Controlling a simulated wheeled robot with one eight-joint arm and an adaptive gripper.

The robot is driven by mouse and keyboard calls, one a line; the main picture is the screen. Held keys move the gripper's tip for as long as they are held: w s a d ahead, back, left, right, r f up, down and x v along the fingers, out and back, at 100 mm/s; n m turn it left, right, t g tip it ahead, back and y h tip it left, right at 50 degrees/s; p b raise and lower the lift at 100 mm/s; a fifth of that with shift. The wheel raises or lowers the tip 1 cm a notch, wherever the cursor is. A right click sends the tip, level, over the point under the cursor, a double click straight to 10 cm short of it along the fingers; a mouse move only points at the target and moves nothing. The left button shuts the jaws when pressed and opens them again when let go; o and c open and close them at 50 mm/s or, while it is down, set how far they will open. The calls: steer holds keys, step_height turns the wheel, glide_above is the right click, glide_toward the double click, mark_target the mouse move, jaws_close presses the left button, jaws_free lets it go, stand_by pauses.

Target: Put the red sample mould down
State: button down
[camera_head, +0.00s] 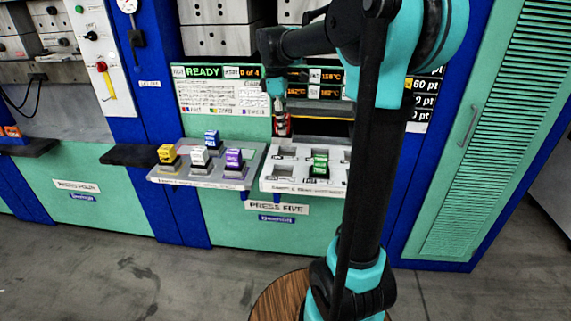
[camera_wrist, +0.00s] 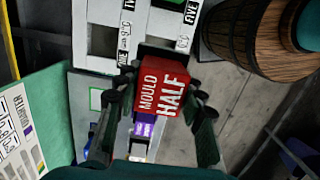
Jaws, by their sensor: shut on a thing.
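The red sample mould (camera_head: 282,126) is held in my gripper (camera_head: 281,115), in front of the press opening and above the gap between two trays. In the wrist view the red mould (camera_wrist: 165,90), marked MOULD HALF, is between the two fingers of my gripper (camera_wrist: 157,88), which are shut on it. The white right tray (camera_head: 270,184) has several empty slots and a green mould (camera_head: 320,166) in one of them. Part of this tray (camera_wrist: 125,17) shows beyond the red mould in the wrist view. My arm hides the right tray's right end.
The grey left tray (camera_head: 200,182) holds yellow (camera_head: 167,154), white (camera_head: 199,157), blue (camera_head: 211,139) and purple (camera_head: 234,159) moulds. The purple mould (camera_wrist: 145,130) shows close under the fingers in the wrist view. A wooden barrel (camera_wrist: 240,50) stands at upper right there.

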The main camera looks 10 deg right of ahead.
step_height(320, 180, down, 14)
steer(key=shift+f, duration=0.2)
stand_by(0.4)
steer(key=c, duration=0.9)
jaws_free()
steer(key=shift+f, duration=0.1)
steer(key=r, duration=0.4)
steer(key=a+r, duration=0.1)
steer(key=r, duration=0.6)
steer(key=shift+w+a+r, duration=0.2)
steer(key=shift+r, duration=0.2)
steer(key=shift+s, duration=0.15)
steer(key=s+d+f+m+t, duration=0.1)
steer(key=s+f+m, duration=0.3)
steer(key=s+f, duration=0.2)
steer(key=s+d+f+m+t+y, duration=0.1)
steer(key=s+d+f+m+t, duration=0.1)
steer(key=s+f+m, duration=0.3)
steer(key=s+d+f+m+t, duration=0.1)
steer(key=s+d+f+m, duration=0.1)
steer(key=s+f+m, duration=0.3)
steer(key=shift+s+d+f+t, duration=0.1)
steer(key=shift+s+f, duration=0.4)
steer(key=shift+s, duration=0.5)
steer(key=shift+s+d+f+t, duration=0.1)
steer(key=shift+s+f, duration=0.4)
steer(key=shift+s, duration=0.55)
steer(key=shift+s+f+t, duration=0.1)
steer(key=shift+s+f, duration=0.4)
steer(key=shift+s, duration=0.5)
